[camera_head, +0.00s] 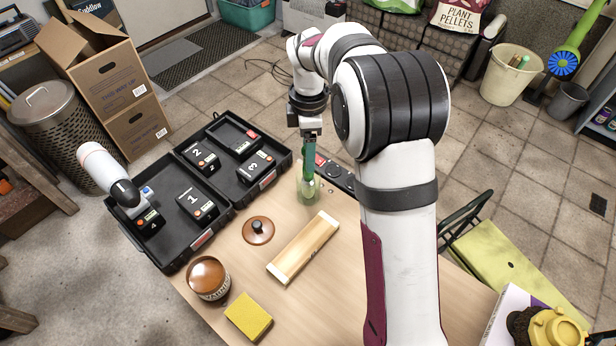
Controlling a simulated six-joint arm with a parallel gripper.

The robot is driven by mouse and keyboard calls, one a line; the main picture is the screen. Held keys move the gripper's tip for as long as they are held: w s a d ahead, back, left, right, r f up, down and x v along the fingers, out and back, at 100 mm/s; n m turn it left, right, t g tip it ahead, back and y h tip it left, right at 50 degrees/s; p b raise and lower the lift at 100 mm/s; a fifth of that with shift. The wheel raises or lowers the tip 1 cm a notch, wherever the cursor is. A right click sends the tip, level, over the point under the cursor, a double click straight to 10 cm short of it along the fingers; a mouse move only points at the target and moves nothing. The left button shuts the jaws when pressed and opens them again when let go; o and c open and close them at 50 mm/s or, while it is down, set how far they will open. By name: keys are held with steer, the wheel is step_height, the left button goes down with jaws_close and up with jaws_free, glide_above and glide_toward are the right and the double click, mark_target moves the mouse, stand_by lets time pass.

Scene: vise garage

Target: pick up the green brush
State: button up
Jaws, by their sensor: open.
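A green brush (309,160) stands roughly upright in a clear glass jar (308,192) near the far edge of the wooden table. Its lower end shows dimly through the glass. My gripper (311,136) points down right at the top of the brush and is open. The fingers are small here and partly merge with the brush's upper end, so I cannot tell whether they touch it. The brush still stands in the jar.
A black open case (172,262) with numbered battery packs lies left of the jar. A dark device (336,175) lies just right of the jar.

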step_height(320, 180, down, 4)
steer(key=shift+w+r, duration=0.1)
steer(key=shift+r, duration=0.05)
jaws_close()
